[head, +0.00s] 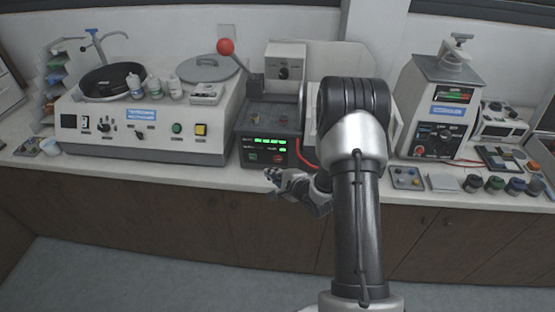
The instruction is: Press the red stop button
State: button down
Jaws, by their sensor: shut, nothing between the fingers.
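The mounting press (268,115) is the dark unit mid-counter, with green lit displays on its front panel. A small red button (279,158) sits low on that panel, below the displays. My gripper (270,173) is shut and empty, just in front of the press and a little below and left of the red button. It looks apart from the panel, but the exact gap cannot be told. My arm covers the area right of the press.
A red ball-topped lever (226,47) rises at the press's left. A white two-wheel polisher (150,125) stands left. A grey machine (437,105) with its own red button (421,151) stands right. Small jars (494,184) line the right counter edge. Floor in front is clear.

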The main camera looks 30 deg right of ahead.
jog(key=shift+s+a, duration=0.6)
jog(key=shift+s, duration=0.3)
jog(key=s+a+r+n+g+h, duration=0.25)
jog(key=r+n, duration=0.25)
jog(key=r, duration=0.5)
jog(key=s+a+r+n+g+h, duration=0.15)
jog(key=s+r+n, duration=0.3)
jog(key=r, duration=0.55)
jog(key=s+a+r+n+g+y, duration=0.1)
jog(key=s+a+r+n, duration=0.1)
jog(key=s, duration=0.6)
jog(key=s+a+r+n+g, duration=0.2)
jog(key=s+a+n, duration=0.3)
jog(key=s, duration=0.4)
jog(key=s+a+r+n+g+y, duration=0.1)
jog(key=s+a+n, duration=0.3)
jog(key=s, duration=0.4)
jog(key=shift+s+r+y, duration=0.2)
jog(key=shift+r+y, duration=0.1)
jog(key=shift+r, duration=0.35)
